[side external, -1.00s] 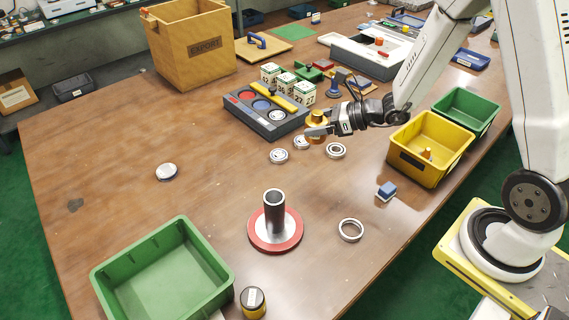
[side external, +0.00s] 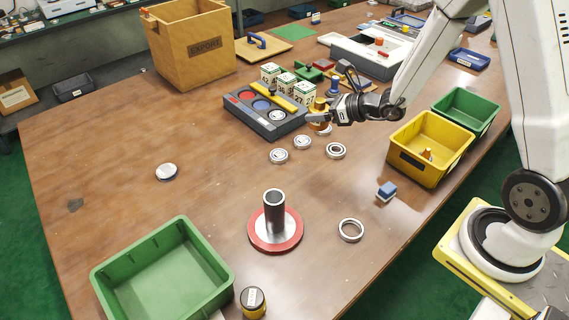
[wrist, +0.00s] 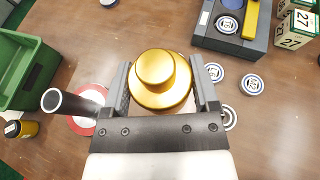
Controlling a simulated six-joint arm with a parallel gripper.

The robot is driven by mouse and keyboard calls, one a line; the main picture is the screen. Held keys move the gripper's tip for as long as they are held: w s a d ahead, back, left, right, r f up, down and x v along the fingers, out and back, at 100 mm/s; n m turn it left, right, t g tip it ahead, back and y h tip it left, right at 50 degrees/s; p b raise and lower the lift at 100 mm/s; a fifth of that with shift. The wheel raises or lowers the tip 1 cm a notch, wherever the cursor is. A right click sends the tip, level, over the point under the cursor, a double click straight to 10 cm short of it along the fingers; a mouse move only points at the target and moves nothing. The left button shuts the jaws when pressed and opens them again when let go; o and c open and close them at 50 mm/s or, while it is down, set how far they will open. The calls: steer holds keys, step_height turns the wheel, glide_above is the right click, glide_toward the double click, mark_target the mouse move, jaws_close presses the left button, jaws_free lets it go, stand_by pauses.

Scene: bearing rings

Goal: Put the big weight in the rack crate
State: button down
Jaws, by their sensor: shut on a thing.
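The big brass weight (wrist: 163,85), with a stepped round top, sits between the two fingers of my gripper (wrist: 163,100) in the wrist view. In the side view my gripper (side external: 318,116) is shut on the weight (side external: 320,104), beside the right end of the grey tray and apparently above the table. The weight's lower part is partly hidden by the fingers. A large green crate (side external: 222,278) stands at the front left; its rim also shows in the wrist view (wrist: 42,42). A yellow crate (side external: 405,160) and a smaller green crate (side external: 488,122) stand at the right. None is visibly marked as the rack crate.
An upright steel tube on a red-rimmed base (side external: 274,215) stands at the front centre. The grey tray (side external: 275,130) and numbered blocks (side external: 304,93) are close to my gripper.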

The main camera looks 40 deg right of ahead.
steer(key=w+d+f+m+h, duration=0.1)
steer(key=w+d+m+h, duration=0.1)
steer(key=d, duration=0.8)
steer(key=w+d+f+m+h, duration=0.2)
steer(key=d+m+h, duration=0.2)
steer(key=d, duration=0.7)
steer(key=w+d+f+m+h, duration=0.2)
steer(key=d+m+h, duration=0.1)
steer(key=d, duration=0.7)
steer(key=shift+d+h, duration=0.15)
steer(key=shift+h, duration=0.55)
steer(key=shift+w, duration=0.1)
steer(key=shift+s+d+f+x, duration=0.1)
steer(key=shift+s+f+x, duration=0.3)
steer(key=shift+x, duration=2.25)
steer(key=shift+s+d+f+x, duration=0.15)
steer(key=shift+f+x, duration=0.45)
steer(key=shift+x, duration=2.05)
steer(key=shift+s+d+f+x, duration=0.1)
steer(key=shift+s+f+x, duration=0.3)
steer(key=shift+x, duration=2.2)
steer(key=shift+w+f, duration=0.25)
steer(key=shift+f, duration=0.05)
steer(key=shift+f, duration=0.15)
steer(key=shift+w+d+f, duration=0.1)
steer(key=shift+f, duration=1.4)
